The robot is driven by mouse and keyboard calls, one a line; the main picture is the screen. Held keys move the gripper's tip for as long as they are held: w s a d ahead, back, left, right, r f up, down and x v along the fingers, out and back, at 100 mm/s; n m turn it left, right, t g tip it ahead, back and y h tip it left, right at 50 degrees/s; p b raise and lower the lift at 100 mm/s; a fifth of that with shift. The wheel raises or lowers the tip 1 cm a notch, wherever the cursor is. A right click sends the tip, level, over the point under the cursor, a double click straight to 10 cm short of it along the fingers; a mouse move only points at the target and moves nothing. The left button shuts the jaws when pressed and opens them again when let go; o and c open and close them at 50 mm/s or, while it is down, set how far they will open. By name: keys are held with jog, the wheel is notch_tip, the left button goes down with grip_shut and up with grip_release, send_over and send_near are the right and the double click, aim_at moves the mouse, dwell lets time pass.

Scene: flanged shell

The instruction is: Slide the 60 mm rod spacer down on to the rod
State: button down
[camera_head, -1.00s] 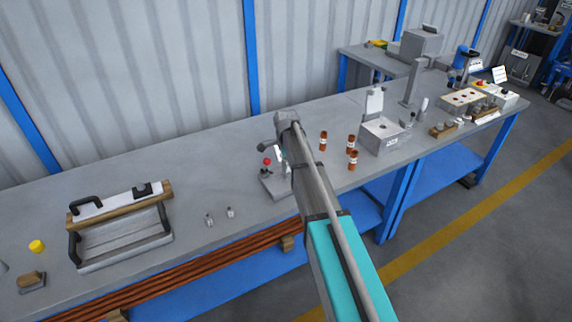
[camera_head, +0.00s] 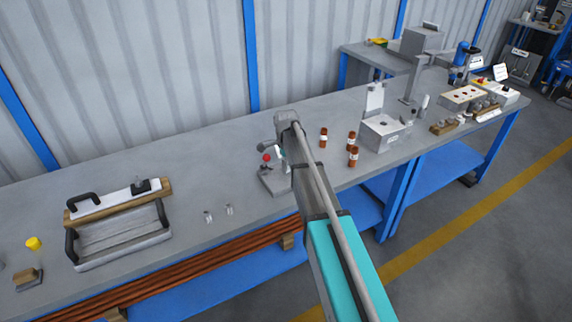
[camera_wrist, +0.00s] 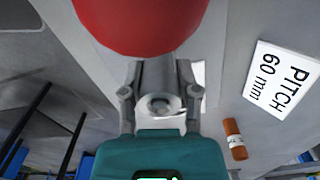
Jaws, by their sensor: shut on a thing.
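In the wrist view my gripper (camera_wrist: 160,92) is shut on a grey metal cylinder with a round hole in its end, which looks like the rod spacer (camera_wrist: 153,75). In the head view my gripper (camera_head: 281,153) is beside a small grey stand (camera_head: 272,186) on the bench. A red ball knob (camera_head: 267,157) stands at that stand; it also fills the top of the wrist view (camera_wrist: 140,20), close in front of the fingers. The rod is not clearly seen, and I cannot tell whether the spacer is around it.
A white card reading "PITCH 60 mm" (camera_wrist: 282,78) lies to the right in the wrist view. Several brown cylinders (camera_head: 353,157) stand right of my arm. Two small metal pieces (camera_head: 229,209) and a handled tray (camera_head: 120,246) are to the left. A grey box (camera_head: 382,134) stands farther right.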

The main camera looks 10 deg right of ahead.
jog(key=shift+f+b, duration=0.75)
jog(key=shift+c, duration=1.3)
grip_release()
jog(key=shift+r, duration=0.2)
notch_tip(320, 180, up, 14)
jog(key=p, duration=1.4)
jog(key=s+n, duration=1.6)
jog(key=s, duration=1.3)
jog(key=shift+n, duration=0.3)
